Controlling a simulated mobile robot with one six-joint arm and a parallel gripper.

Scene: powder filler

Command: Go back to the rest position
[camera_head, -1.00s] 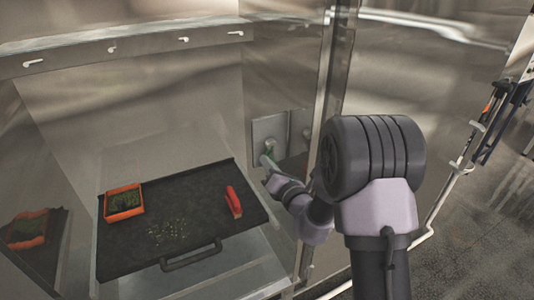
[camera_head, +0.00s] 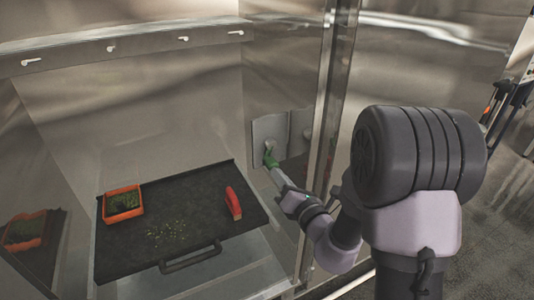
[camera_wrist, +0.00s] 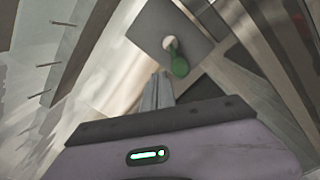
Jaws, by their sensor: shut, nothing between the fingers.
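My gripper (camera_head: 278,176) is at the right side of the steel cabinet, just in front of a grey wall plate (camera_head: 262,128). In the wrist view its two fingers (camera_wrist: 157,90) are together with nothing between them. A green handle (camera_head: 269,159) on a pale round base sticks out from the plate. The green handle (camera_wrist: 178,63) also shows in the wrist view, just beyond the fingertips. The fingers look apart from it, though the gap is small and hard to judge.
A black tray (camera_head: 190,190) with a front handle lies in the cabinet. It bears an orange box (camera_head: 123,215) of green bits, a red object (camera_head: 233,203) and scattered crumbs. A metal door post (camera_head: 325,130) stands close beside my arm. Several white hooks line the upper ledge.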

